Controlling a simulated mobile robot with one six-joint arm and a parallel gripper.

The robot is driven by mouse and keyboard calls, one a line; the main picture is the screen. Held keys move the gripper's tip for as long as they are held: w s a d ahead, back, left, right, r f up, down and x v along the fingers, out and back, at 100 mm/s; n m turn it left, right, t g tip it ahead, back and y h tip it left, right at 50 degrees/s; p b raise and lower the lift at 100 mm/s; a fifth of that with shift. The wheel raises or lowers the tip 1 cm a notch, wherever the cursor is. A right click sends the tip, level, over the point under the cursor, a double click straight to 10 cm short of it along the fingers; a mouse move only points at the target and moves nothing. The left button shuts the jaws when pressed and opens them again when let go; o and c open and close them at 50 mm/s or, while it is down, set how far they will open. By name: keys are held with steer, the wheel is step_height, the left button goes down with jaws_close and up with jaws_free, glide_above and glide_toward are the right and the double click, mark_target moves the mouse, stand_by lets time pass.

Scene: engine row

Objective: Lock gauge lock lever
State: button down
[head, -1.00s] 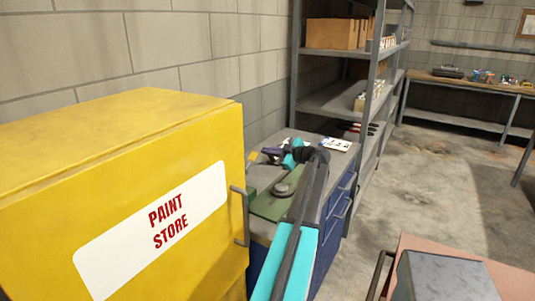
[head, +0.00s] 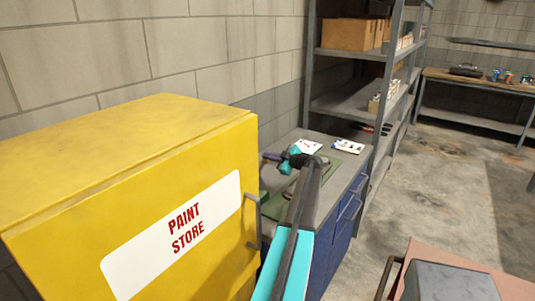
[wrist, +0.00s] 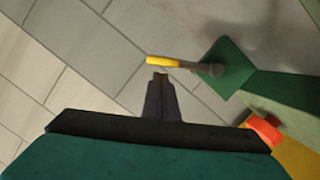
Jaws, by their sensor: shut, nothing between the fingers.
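In the wrist view a lever with a yellow grip (wrist: 164,61) and a grey rod sticks out from a green plate (wrist: 232,66); it looks like the gauge lock lever. My gripper (wrist: 160,78) is shut and empty, its fingertips just below the yellow grip in the picture. I cannot tell whether they touch it. In the head view my gripper (head: 270,156) is over the back of the blue drawer cabinet (head: 343,222), close to the wall. My arm hides much of the green base (head: 275,206) on the cabinet top. The lever cannot be made out there.
A yellow paint store cabinet (head: 130,150) stands close on the left of my arm. Grey shelving (head: 350,105) stands behind the drawer cabinet. Printed cards (head: 350,145) lie on the cabinet top. A red part (wrist: 263,129) shows low right in the wrist view.

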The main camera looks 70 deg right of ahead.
steer(key=shift+s+d+f, duration=0.1)
steer(key=shift+d+f, duration=0.05)
steer(key=shift+f, duration=0.1)
